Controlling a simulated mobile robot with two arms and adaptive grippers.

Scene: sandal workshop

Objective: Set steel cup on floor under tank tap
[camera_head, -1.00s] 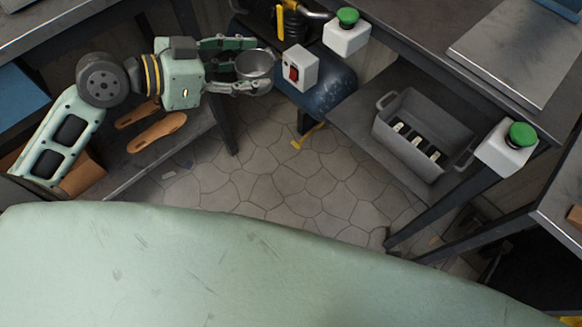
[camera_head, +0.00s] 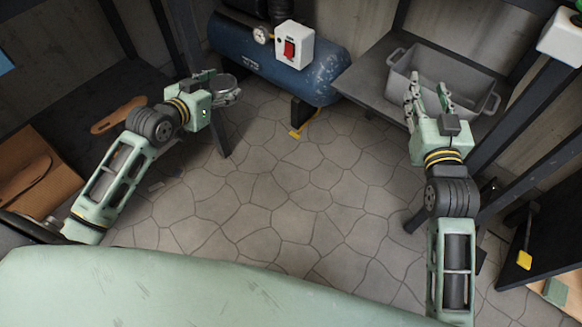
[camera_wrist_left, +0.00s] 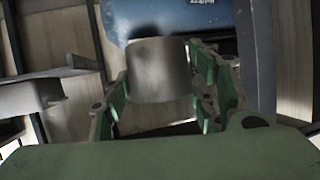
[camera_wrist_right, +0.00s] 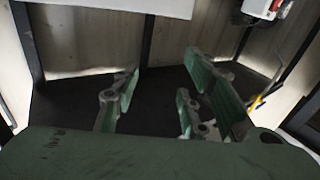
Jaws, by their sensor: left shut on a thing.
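The steel cup (camera_head: 226,81) is held in my left gripper (camera_head: 217,88), left of the blue tank and above the floor. In the left wrist view the cup (camera_wrist_left: 158,70) sits between the two green fingers, with the blue tank (camera_wrist_left: 180,18) behind it. The blue tank (camera_head: 325,78) lies at the back middle. A yellow piece (camera_head: 308,124), perhaps its tap, shows low at its underside near the floor. My right gripper (camera_head: 429,88) is in front of the grey bin. Its fingers are apart and empty in the right wrist view (camera_wrist_right: 160,85).
The stone-tiled floor (camera_head: 260,195) is clear between my arms. A grey bin (camera_head: 482,102) stands on a low shelf at right. A dark table leg (camera_head: 217,130) stands near the cup. A sandal sole (camera_head: 118,115) lies on the left shelf. A red-switch box (camera_head: 293,45) tops the tank.

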